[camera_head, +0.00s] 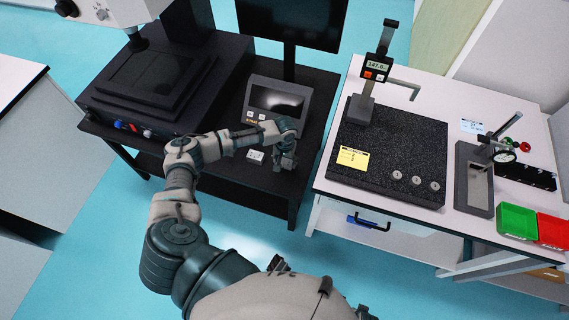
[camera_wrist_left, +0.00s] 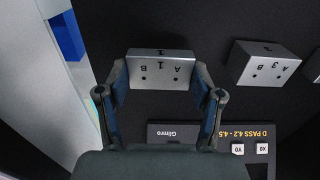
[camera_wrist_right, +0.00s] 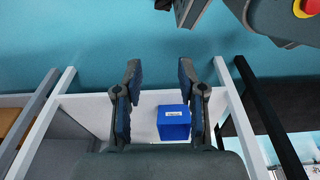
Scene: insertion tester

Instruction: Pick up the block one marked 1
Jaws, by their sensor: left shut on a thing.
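A silver-grey block marked 1 (camera_wrist_left: 161,72), with the letters A and B beside its number, sits between the fingers of my left gripper (camera_wrist_left: 161,85) in the left wrist view. Both fingers touch its ends, and the gripper is shut on it. In the head view my left gripper (camera_head: 286,160) is low at the front right of the black table; the held block is hard to make out there. A similar block marked 3 (camera_wrist_left: 265,66) lies apart to the right in the left wrist view. My right gripper (camera_wrist_right: 160,80) is open and empty in the right wrist view.
A device with a dark screen (camera_head: 277,100) stands just behind my left gripper. A black machine (camera_head: 165,85) fills the table's left part. A white table (camera_head: 435,88) at right bears a granite plate and trays. A blue box (camera_wrist_right: 174,123) lies beyond my right gripper.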

